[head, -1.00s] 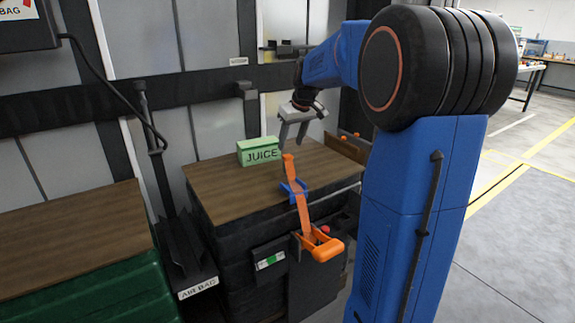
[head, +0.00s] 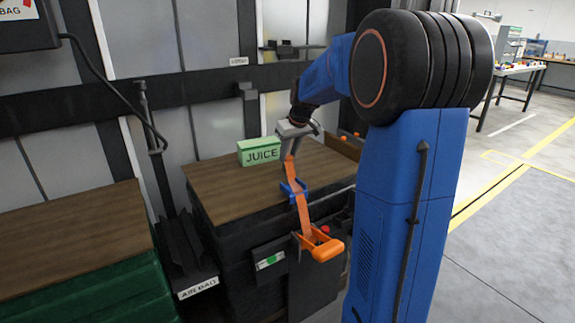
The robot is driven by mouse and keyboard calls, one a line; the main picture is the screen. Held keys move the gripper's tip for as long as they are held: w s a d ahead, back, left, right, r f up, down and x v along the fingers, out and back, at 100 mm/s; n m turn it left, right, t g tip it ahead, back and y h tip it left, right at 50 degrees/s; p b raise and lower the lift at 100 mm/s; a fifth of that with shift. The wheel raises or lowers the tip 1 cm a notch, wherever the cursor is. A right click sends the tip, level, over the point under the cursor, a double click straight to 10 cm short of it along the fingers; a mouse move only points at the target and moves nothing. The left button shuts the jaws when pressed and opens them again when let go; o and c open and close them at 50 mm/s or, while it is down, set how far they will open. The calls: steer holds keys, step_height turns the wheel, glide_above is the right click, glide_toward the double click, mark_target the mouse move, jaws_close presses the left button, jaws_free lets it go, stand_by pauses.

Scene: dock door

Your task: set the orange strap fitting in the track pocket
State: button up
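The orange strap fitting (head: 289,168) is the upper end of an orange strap (head: 304,212). The strap runs through a blue holder (head: 294,189) at the front edge of a wooden-topped stack. My grey gripper (head: 291,148) points down right at the fitting's top and overlaps it in the picture. Whether the fingers are closed on it cannot be told. A dark track (head: 185,88) runs across the wall behind, with a small block (head: 247,91) on it. I cannot tell which part is the pocket.
A green JUICE box (head: 259,152) stands on the wooden top (head: 225,190), left of my gripper. An orange buckle (head: 320,246) hangs below at the front. An AIR BAG holder (head: 195,285) stands in the gap beside the green crate (head: 95,285).

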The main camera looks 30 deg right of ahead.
jaws_close()
steer(key=shift+r, duration=0.1)
